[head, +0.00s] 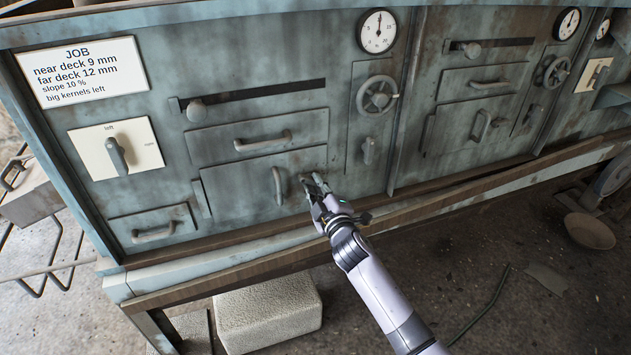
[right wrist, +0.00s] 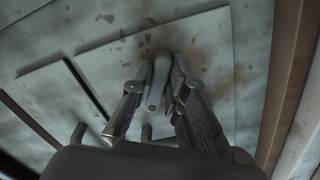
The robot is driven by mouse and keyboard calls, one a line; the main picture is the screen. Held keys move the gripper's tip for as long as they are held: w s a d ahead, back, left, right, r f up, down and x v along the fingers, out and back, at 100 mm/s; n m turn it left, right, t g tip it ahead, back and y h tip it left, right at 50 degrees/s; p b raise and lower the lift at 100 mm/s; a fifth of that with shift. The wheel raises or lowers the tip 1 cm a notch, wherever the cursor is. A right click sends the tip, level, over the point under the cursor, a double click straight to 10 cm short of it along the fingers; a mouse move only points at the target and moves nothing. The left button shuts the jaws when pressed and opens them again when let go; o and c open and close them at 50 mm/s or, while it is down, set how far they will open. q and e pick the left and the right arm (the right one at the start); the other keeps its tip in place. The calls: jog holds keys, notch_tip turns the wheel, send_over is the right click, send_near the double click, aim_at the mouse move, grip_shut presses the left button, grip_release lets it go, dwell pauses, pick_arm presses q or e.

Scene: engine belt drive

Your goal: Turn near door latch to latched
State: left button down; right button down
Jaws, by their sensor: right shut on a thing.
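The near door (head: 240,192) is a weathered blue-grey panel with a vertical bar handle (head: 278,186), and it sits flush in the machine front. My right gripper (head: 316,186) is at the door's right edge. In the right wrist view its fingers (right wrist: 158,78) are shut on the near door latch (right wrist: 157,88), a small grey rounded lever. The lever lies between the two fingers, with its rounded end towards the camera. The latch is mostly hidden by the gripper in the head view. My left gripper is not in view.
A drawer (head: 258,138) is above the door, and a handwheel (head: 378,94) with a small lever (head: 368,150) is to the right. A wooden rail (head: 235,282) runs below the front. A pale block (head: 268,314) lies on the floor.

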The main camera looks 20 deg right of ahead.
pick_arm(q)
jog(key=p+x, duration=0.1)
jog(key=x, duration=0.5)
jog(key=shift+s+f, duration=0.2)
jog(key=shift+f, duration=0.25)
pick_arm(e)
jog(key=shift+r+n, duration=0.15)
jog(key=shift+n, duration=1.4)
jog(key=shift+r+n, duration=0.15)
jog(key=shift+n, duration=1.4)
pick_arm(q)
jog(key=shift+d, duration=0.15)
pick_arm(e)
jog(key=c, duration=1.6)
grip_release()
jog(key=s, duration=1.2)
jog(key=shift+d, duration=0.25)
